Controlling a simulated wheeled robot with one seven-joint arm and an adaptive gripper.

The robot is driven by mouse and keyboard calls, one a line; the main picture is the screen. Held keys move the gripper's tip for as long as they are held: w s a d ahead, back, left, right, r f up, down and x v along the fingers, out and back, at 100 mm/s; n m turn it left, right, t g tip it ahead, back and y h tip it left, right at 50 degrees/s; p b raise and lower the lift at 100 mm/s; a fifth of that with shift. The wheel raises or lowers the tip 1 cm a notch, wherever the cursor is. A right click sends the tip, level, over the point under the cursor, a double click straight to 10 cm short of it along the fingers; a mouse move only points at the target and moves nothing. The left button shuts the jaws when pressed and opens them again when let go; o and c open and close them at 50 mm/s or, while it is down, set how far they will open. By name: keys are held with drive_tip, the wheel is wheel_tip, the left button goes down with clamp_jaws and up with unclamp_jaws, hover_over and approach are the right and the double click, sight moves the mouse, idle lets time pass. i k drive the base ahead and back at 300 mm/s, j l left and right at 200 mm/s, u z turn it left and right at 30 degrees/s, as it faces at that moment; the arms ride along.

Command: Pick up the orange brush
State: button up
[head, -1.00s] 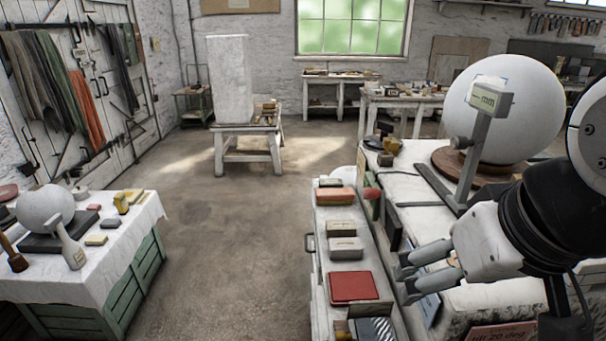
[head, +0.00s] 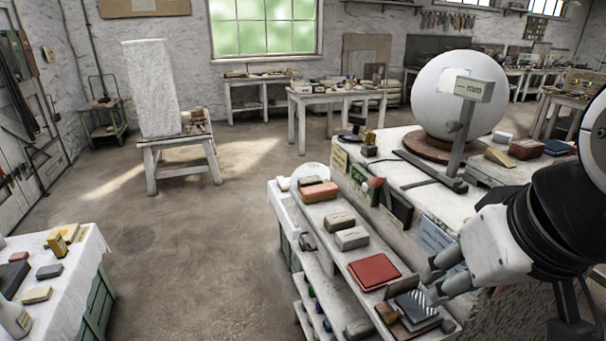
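An orange block-shaped item (head: 319,192) lies near the far end of the narrow shelf top in the head view. It may be the orange brush, but bristles cannot be made out. My gripper (head: 433,283) is at the lower right, well apart from that item and nearer to me. Its two fingers are spread with a gap and hold nothing that I can see. They appear beside the near end of the shelf top; their height above it is hard to tell.
The shelf top also holds grey-beige blocks (head: 352,238), a red box (head: 374,270) and a striped item (head: 415,307). A big white sphere (head: 458,97) stands on the adjoining bench. A cloth-covered table (head: 75,270) is at left. The floor (head: 185,255) between is clear.

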sight(324, 191)
drive_tip(key=i+j+z, duration=0.2)
drive_tip(key=j+z, duration=0.25)
drive_tip(key=j, duration=0.5)
drive_tip(key=j+z, duration=0.4)
drive_tip(key=j, duration=0.6)
drive_tip(key=j+z, duration=0.45)
drive_tip(key=j, duration=0.55)
drive_tip(key=i+j+z, duration=0.2)
drive_tip(key=j, duration=0.25)
drive_tip(key=i+j+z, duration=0.1)
drive_tip(key=j+z, duration=0.15)
drive_tip(key=j, duration=0.15)
drive_tip(key=i+j+z, duration=0.2)
drive_tip(key=j, duration=0.3)
drive_tip(key=j+z, duration=0.25)
drive_tip(key=j, duration=0.2)
drive_tip(key=i+j+z, duration=0.2)
drive_tip(key=k+j, duration=0.05)
drive_tip(key=j, duration=0.05)
